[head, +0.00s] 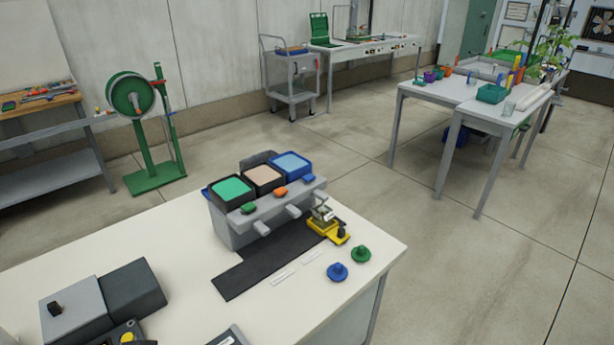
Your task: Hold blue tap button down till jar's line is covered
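The tap unit (232,234) is a grey block on the white table, with three square tanks on top: green, beige and blue (291,165). Its front ledge carries a green, an orange and a blue tap button (309,179). The blue button is at the right end, in front of the blue tank. A small clear jar (323,214) stands on a yellow holder (327,231) at the unit's right end, near the blue tap. Its line and liquid level are too small to tell. Neither gripper is in view; nothing touches the button.
A black mat (250,272) lies before the unit. A blue knobbed lid (338,272) and a green one (361,254) lie at its right. Grey boxes (75,307) stand at front left. A hose reel (130,95), cart (291,77) and other tables are beyond.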

